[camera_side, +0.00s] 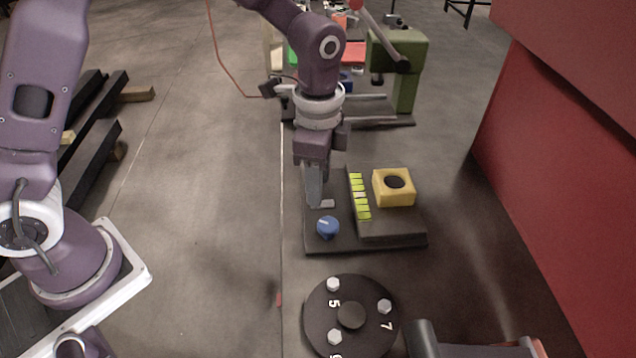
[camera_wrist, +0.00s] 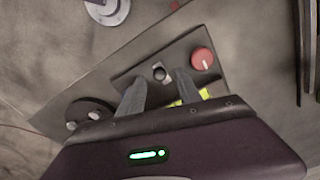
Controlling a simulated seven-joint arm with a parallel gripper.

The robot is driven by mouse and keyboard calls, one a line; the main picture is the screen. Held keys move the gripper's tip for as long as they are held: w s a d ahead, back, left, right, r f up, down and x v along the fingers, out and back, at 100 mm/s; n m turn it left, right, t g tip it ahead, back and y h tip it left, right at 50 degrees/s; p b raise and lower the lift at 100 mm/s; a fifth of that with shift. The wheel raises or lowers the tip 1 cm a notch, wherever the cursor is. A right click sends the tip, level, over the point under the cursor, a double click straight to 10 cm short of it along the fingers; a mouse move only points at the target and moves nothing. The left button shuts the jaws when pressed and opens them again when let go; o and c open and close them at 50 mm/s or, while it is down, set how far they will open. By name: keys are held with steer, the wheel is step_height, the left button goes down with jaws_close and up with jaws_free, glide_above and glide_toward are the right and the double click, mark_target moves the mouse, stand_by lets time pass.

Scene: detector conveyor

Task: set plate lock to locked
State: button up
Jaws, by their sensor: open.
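A dark control panel (camera_side: 340,242) stands on the floor, with a knob that looks blue (camera_side: 327,228) near its front left corner. A small grey fitting (camera_side: 327,203) lies beside my fingers. No part is labelled as the plate lock, so I cannot tell which one it is. My gripper (camera_side: 314,203) points down over the panel's left part. In the wrist view its two fingers (camera_wrist: 158,80) are apart, with a small dark knob (camera_wrist: 158,72) between and just beyond the tips. Contact is unclear. A red knob with a white mark (camera_wrist: 202,58) sits right of them.
A yellow box with a dark button (camera_side: 394,200) and a yellow-green strip (camera_side: 359,196) sit on the panel's right side. A round dark plate with bolts and numbers (camera_side: 316,318) is in front. A red wall (camera_side: 560,180) stands at right.

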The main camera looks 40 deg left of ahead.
steer(key=shift+f, duration=0.65)
jaws_close()
steer(key=shift+r, duration=0.1)
stand_by(0.8)
